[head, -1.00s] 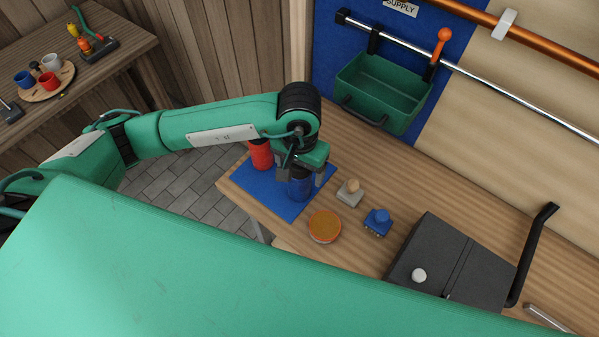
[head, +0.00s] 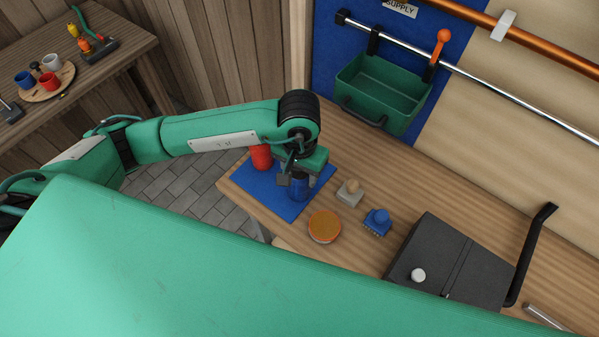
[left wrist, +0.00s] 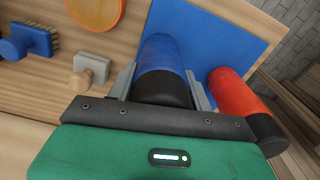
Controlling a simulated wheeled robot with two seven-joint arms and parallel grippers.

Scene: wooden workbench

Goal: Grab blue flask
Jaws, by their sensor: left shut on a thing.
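My right gripper is not in view.
A grey stamp with a wooden knob (head: 350,193), a round orange-topped tin (head: 324,227) and a blue brush (head: 377,222) lie right of the mat. A dark box (head: 450,262) stands farther right. A green bin (head: 383,92) hangs from the rail behind.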

